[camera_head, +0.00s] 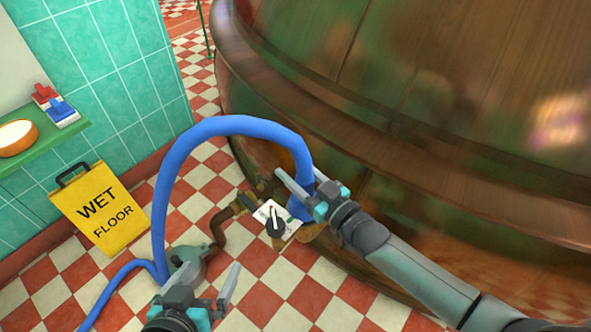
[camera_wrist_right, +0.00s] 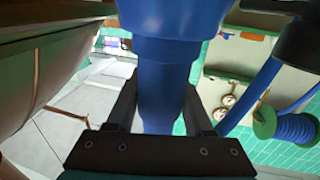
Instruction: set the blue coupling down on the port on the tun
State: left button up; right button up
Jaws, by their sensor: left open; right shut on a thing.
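The blue coupling (camera_head: 299,208) is at the end of the blue hose (camera_head: 220,124), beside the wall of the copper tun (camera_head: 300,50). My right gripper (camera_head: 305,188) is shut on the coupling. In the right wrist view the coupling (camera_wrist_right: 165,75) stands between the two fingers of my right gripper (camera_wrist_right: 160,105). A brass fitting (camera_head: 312,232) shows just below the coupling, low on the tun; I cannot tell whether the two touch. The port's mouth is hidden by the coupling. My left gripper (camera_head: 208,278) is open and empty, above the tiled floor.
A white plate with a black knob (camera_head: 274,222) and a brown pipe (camera_head: 228,222) sit left of the coupling. A yellow wet floor sign (camera_head: 100,208) stands by the green wall. A green shelf (camera_head: 50,142) holds a bowl. A green spool (camera_wrist_right: 282,124) shows in the wrist view.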

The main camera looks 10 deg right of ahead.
jog(key=shift+f, duration=0.35)
jog(key=o, duration=1.4)
jog(key=shift+c, duration=0.2)
jog(key=shift+f, duration=0.1)
jog(key=shift+f, duration=0.1)
